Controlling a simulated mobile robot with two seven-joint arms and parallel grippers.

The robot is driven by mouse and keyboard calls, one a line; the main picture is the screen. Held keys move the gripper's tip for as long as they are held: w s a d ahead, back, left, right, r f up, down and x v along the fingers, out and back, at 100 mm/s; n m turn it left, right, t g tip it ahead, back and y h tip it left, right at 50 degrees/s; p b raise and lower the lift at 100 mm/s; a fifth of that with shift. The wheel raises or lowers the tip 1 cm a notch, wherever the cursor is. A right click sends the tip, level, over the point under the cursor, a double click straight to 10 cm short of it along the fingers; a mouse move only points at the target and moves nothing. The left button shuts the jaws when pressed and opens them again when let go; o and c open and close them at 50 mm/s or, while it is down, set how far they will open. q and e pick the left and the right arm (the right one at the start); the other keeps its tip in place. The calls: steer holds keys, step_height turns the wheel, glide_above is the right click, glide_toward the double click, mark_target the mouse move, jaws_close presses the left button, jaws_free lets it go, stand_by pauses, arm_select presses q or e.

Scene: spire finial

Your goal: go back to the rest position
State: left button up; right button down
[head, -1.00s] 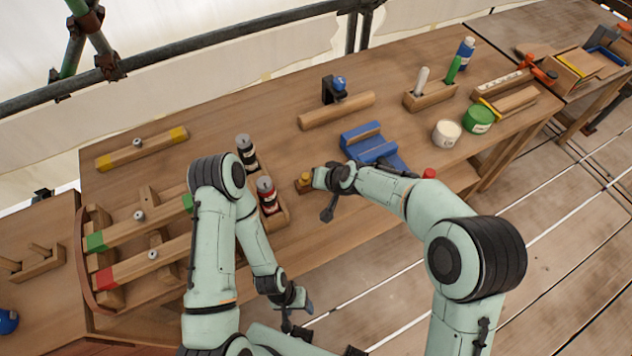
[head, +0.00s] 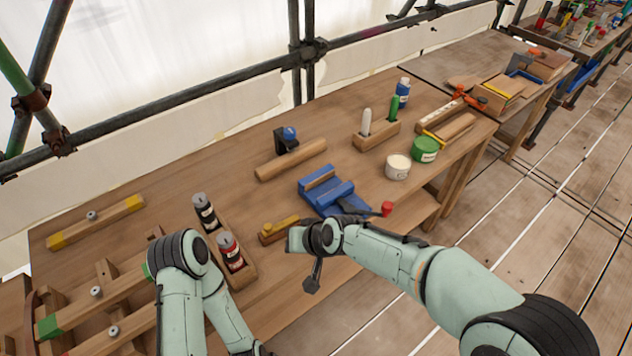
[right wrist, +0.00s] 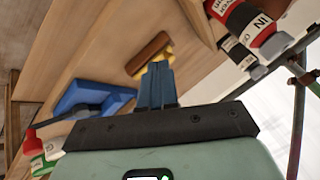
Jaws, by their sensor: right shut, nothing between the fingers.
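My right arm comes in from the right in the head view. Its gripper (head: 298,240) is over the front part of the bench, beside a small wooden block with a yellow top (head: 278,230). In the right wrist view the dark fingers (right wrist: 157,85) are shut together with nothing between them. The block, brown and yellow (right wrist: 150,55), lies just beyond the fingertips there; I cannot tell whether they touch. My left arm (head: 185,290) stands at the lower left of the head view, and its gripper is outside the frame.
The wooden bench (head: 215,170) holds a blue vise (head: 325,190) with a red-knobbed handle, just behind my right gripper. A rack of bottles (head: 232,252) stands between my arms. White (head: 398,167) and green (head: 425,149) tubs are farther right. The bench middle has bare room.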

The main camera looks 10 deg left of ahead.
steer(key=shift+w+f, duration=0.1)
steer(key=s+d+f+m+g+h, duration=0.1)
steer(key=s+d+f+m+h, duration=0.15)
steer(key=d+f, duration=0.75)
steer(key=s+d+f+m+g+h, duration=0.1)
steer(key=s+d+f, duration=0.35)
steer(key=f, duration=0.95)
steer(key=s+d+f+m+g, duration=0.1)
steer(key=s+d+f+m, duration=0.1)
steer(key=s+d+f, duration=0.3)
steer(key=s+d+f+m+g, duration=0.1)
steer(key=s+d+f, duration=0.4)
steer(key=s, duration=0.6)
steer(key=shift+s+f+m+y, duration=0.3)
steer(key=shift+s+m+y, duration=0.05)
steer(key=shift+m, duration=0.1)
steer(key=shift+d, duration=0.1)
arm_select(q)
steer(key=c, duration=0.4)
steer(key=shift+s+a, duration=0.1)
